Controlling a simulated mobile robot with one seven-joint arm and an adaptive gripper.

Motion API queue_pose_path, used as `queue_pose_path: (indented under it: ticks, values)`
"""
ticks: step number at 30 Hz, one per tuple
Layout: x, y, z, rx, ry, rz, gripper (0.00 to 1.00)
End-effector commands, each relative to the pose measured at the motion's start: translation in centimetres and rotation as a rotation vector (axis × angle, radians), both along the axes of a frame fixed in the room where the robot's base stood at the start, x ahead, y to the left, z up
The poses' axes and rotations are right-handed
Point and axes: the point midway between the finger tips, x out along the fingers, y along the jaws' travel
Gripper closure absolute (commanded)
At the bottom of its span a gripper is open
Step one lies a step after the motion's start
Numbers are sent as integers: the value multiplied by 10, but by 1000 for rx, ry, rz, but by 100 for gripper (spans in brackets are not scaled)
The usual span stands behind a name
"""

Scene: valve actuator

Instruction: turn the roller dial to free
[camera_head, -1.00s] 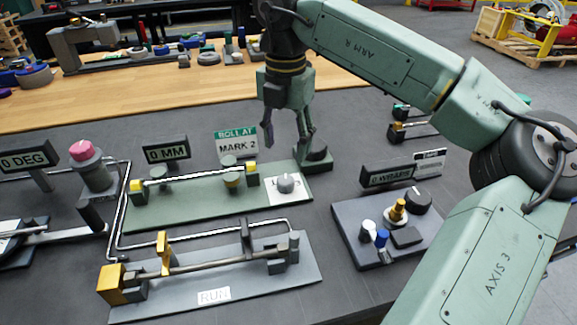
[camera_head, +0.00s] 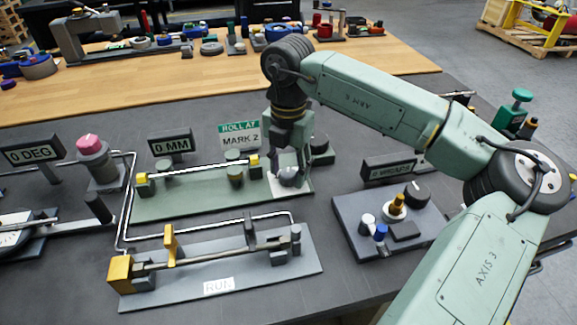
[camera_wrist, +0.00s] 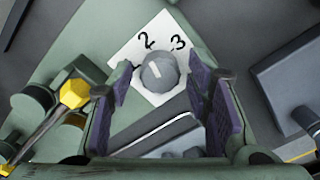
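The roller dial is a round grey knob (camera_head: 288,178) on a white plate (camera_wrist: 187,27) at the right end of the green base (camera_head: 205,199). In the wrist view the knob (camera_wrist: 160,74) carries a short pale line on top. The numbers 2 and 3 show on the plate beyond it; other marks are hidden or unreadable. My gripper (camera_head: 288,170) is down at the dial, fingers pointing down. In the wrist view my gripper (camera_wrist: 166,82) is open, with one purple-padded finger on each side of the knob and a gap to both.
A yellow-ended roller bar (camera_head: 205,168) lies left of the dial, with a "0 MM" display (camera_head: 171,144) and a "ROLL AT MARK 2" sign (camera_head: 240,136) behind. A dark round post (camera_head: 320,150) stands close behind my gripper. A knob panel (camera_head: 390,222) is at right, the "RUN" fixture (camera_head: 220,275) in front.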

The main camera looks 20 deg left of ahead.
Motion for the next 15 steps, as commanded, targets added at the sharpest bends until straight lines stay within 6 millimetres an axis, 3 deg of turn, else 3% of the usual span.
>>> queue_pose_path:
  ticks: [15]
  values:
    - [0, 0, 0, 0, 0, 0, 92]
